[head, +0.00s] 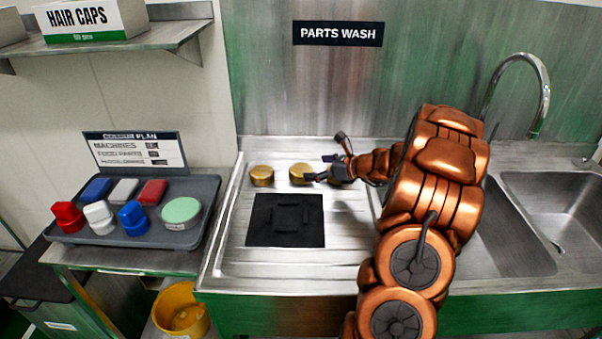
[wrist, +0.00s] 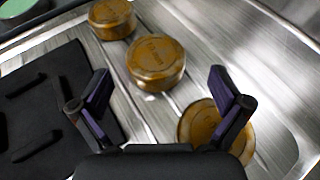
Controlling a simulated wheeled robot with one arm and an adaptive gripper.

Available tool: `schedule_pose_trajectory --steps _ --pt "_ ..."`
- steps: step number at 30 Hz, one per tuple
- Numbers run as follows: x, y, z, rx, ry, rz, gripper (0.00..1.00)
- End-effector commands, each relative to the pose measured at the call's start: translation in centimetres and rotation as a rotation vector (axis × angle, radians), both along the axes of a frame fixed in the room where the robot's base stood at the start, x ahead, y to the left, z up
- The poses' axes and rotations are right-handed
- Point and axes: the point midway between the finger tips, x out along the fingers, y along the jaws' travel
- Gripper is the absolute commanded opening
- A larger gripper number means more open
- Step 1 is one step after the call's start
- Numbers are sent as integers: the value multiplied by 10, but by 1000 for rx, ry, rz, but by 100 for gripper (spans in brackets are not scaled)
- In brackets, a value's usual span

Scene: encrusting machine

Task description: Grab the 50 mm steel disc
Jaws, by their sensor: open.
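Three gold-brown discs stand in a row on the steel drainboard: a left disc (head: 262,176), a middle disc (head: 299,173) and a right disc (head: 336,176). None looks plain steel. In the wrist view the left disc (wrist: 111,19) and middle disc (wrist: 155,62) have markings on top, too blurred to read surely, so I cannot tell which is 50 mm. My gripper (head: 318,168) is open and empty above the row. In the wrist view the middle disc lies ahead between my fingertips (wrist: 160,81). The right disc (wrist: 199,123) is partly hidden behind the right finger.
A black mat (head: 260,230) with raised black shapes lies in front of the discs. A grey tray (head: 95,237) at left holds coloured blocks and a pale green disc (head: 181,210). The sink basin (head: 510,240) and curved tap (head: 546,95) are at right.

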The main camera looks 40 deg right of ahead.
Motion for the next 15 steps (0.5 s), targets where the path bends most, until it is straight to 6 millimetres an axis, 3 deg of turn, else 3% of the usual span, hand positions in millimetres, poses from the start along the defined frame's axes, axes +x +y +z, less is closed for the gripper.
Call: schedule_pose_trajectory --steps 15 --pt "43 24 -22 -1 3 2 100"
